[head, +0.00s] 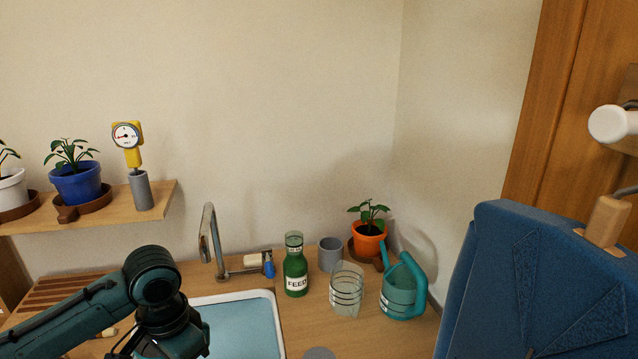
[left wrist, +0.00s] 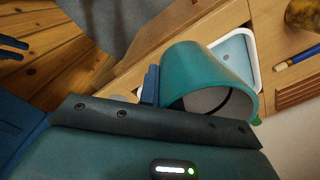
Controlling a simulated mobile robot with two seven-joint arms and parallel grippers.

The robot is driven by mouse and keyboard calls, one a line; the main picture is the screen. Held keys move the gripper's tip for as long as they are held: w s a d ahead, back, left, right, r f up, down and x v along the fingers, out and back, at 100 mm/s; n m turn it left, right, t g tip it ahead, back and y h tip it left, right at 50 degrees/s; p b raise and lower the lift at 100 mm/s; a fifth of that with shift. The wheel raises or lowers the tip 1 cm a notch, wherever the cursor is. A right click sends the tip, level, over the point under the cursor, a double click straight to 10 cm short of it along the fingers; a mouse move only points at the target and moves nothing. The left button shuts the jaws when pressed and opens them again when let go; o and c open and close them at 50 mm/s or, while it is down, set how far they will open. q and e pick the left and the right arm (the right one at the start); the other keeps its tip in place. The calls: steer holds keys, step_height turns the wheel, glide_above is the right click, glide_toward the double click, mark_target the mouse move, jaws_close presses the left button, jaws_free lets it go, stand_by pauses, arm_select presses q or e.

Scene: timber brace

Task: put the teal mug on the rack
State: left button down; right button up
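The teal mug (left wrist: 205,75) fills the middle of the left wrist view, tilted, with its pale open mouth facing down and right. A blue finger of my left gripper (left wrist: 152,85) lies against its left side; the other finger is hidden. The mug appears held in the air, in front of the counter edge. In the head view my left arm enters at the lower left; its gripper and the mug are out of sight there. The slatted wooden rack (head: 62,298) lies on the counter left of the sink, and slats also show in the left wrist view (left wrist: 299,91).
The sink (head: 240,325) with its faucet (head: 212,240) is right of the rack. A green bottle (head: 295,272), a glass (head: 346,290), a grey cup (head: 330,254), a potted plant (head: 369,237) and a teal watering can (head: 400,290) stand further right. A shelf (head: 110,207) overhangs the rack's side.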

arm_select(q)
steer(key=shift+s+d+r+n, duration=0.35)
steer(key=shift+s+r+n, duration=0.15)
steer(key=shift+n, duration=0.65)
steer(key=shift+s+d+r+n, duration=0.35)
steer(key=shift+s+r+n, duration=0.15)
steer(key=shift+n, duration=0.6)
steer(key=shift+s+d+r+n, duration=0.35)
steer(key=shift+s+r+n, duration=0.15)
steer(key=shift+n, duration=0.65)
